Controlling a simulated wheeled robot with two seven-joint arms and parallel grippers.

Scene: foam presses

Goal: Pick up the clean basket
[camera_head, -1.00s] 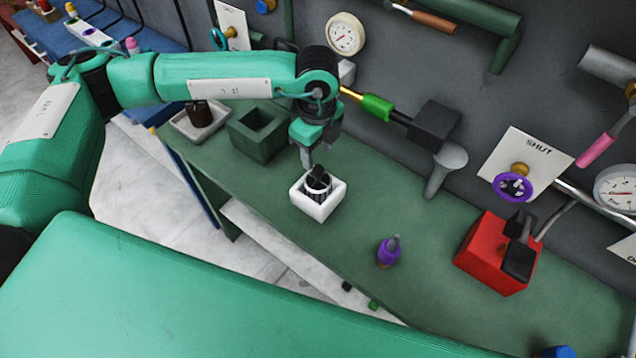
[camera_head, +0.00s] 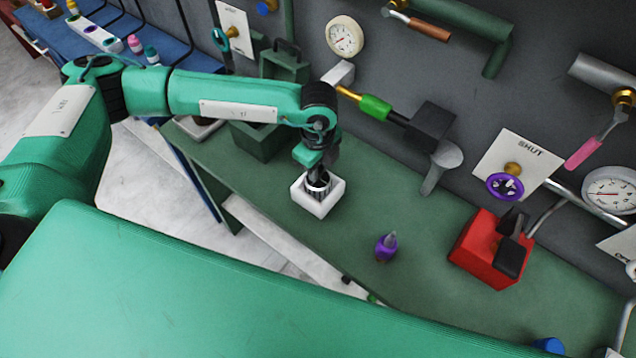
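A small basket (camera_head: 317,187) with dark and pale stripes sits in a white square holder (camera_head: 316,204) on the green bench. My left gripper (camera_head: 317,174) points down right at the top of the basket. Its fingertips overlap the basket's dark upper part, so I cannot tell whether they are closed on it. The basket's handle is hidden by the gripper. My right gripper is not in view.
A green square block (camera_head: 258,140) and a pale tray (camera_head: 197,129) stand behind my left arm. A purple bottle (camera_head: 386,247) and a red box (camera_head: 487,250) stand to the right.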

